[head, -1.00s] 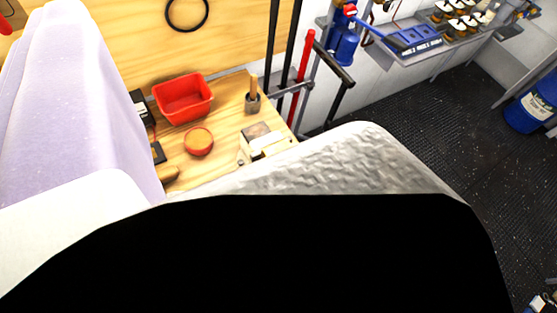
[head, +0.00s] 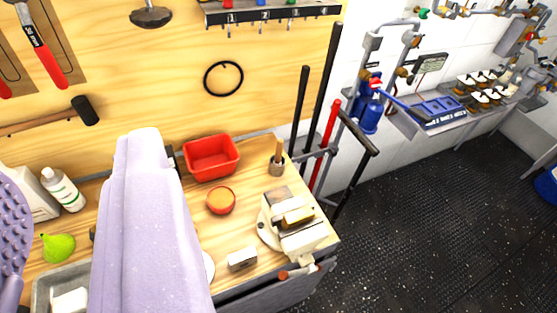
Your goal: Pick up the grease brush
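A short wooden handle (head: 279,148) stands upright in a small grey cup (head: 277,168) at the back right of the wooden workbench (head: 245,200). It looks like the grease brush; its bristle end is hidden in the cup. My gripper (head: 72,155) shows as two pale lavender fingers at the left. One has a dimpled pad at the left edge; the other rises left of the red tray. The fingers are wide apart with nothing between them. They are left of the brush and nearer the camera, and do not touch it.
A red tray (head: 211,158), an orange-topped red tub (head: 221,201) and a vise (head: 295,222) are on the bench near the cup. Long bars (head: 328,125) lean at its right end. A bottle (head: 62,188) and green pear-shaped thing (head: 58,247) are left. Dark floor is open right.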

